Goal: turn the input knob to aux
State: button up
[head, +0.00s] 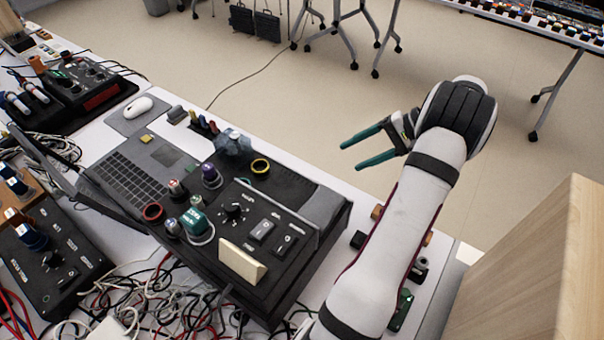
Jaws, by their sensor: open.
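A black rotary knob (234,211) with pale marks around it sits on the sloped top panel of a dark box (310,268) on the white table. Its labels and pointer are too small to read, so I cannot tell its setting. Another dark knob (52,258) is on a smaller black box at the lower left. My gripper (350,157) has two green fingers, spread apart with nothing between them. It is in the air right of and above the dark box in the picture, apart from the knob.
Two rocker switches (262,230) and a cream block (242,262) are close to the knob. A laptop (125,172) stands beyond; tangled cables (150,297) lie in front.

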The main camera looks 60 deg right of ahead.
jog(key=x, duration=1.5)
jog(key=shift+w+a+f, duration=0.1)
jog(key=shift+w+a, duration=0.1)
jog(key=shift+w, duration=0.05)
grip_shut()
